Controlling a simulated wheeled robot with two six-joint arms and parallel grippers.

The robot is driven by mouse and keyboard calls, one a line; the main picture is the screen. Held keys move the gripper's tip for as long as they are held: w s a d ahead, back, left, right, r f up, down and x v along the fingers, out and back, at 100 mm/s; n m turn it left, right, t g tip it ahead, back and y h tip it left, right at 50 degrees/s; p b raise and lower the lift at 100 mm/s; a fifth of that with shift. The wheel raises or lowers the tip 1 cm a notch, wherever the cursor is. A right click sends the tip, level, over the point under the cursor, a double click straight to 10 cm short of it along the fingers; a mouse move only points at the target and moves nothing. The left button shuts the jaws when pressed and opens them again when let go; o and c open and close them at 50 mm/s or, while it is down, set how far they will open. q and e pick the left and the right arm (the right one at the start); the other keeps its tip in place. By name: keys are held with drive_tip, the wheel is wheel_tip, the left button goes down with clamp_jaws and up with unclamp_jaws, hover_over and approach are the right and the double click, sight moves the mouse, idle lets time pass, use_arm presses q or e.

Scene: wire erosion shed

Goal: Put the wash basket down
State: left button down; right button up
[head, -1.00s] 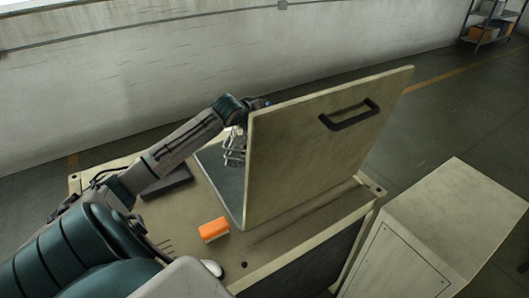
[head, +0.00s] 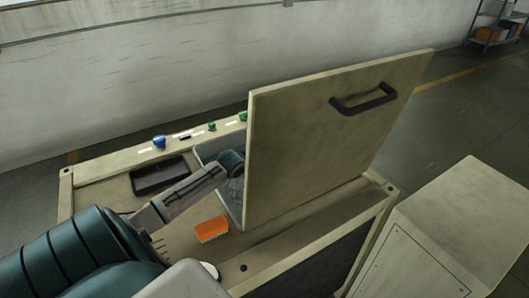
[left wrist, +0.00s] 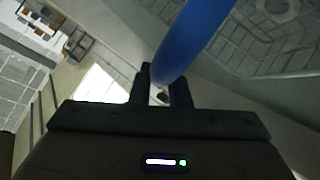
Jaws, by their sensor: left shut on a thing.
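My left gripper (left wrist: 164,92) is shut on a blue handle (left wrist: 192,42), which curves up out of the left wrist view. I take this to be the handle of the wash basket. A pale wire-like grid (left wrist: 265,62) shows at the right of that view; I cannot tell how near it is to the surface below. In the head view my left arm reaches behind the raised lid (head: 325,140), which hides the gripper and the basket. A strip of the grey basin (head: 208,150) shows beside the lid. My right gripper is not in view.
The lid with its black handle (head: 363,100) stands tilted up over the bench. A blue knob (head: 159,142) sits on the back rail. A pale cabinet (head: 450,235) stands at right.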

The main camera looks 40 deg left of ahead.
use_arm(q)
drive_tip(key=shift+d+f, duration=0.1)
drive_tip(key=shift+f, duration=2.4)
drive_tip(key=c, duration=1.4)
unclamp_jaws()
drive_tip(key=shift+s+f, duration=0.1)
drive_tip(key=shift+o, duration=0.2)
drive_tip(key=shift+s, duration=0.15)
drive_tip(key=p+v, duration=0.2)
drive_tip(key=v, duration=0.9)
drive_tip(key=shift+s+d+r, duration=0.15)
drive_tip(key=shift+s+r, duration=0.1)
drive_tip(key=shift+s, duration=0.05)
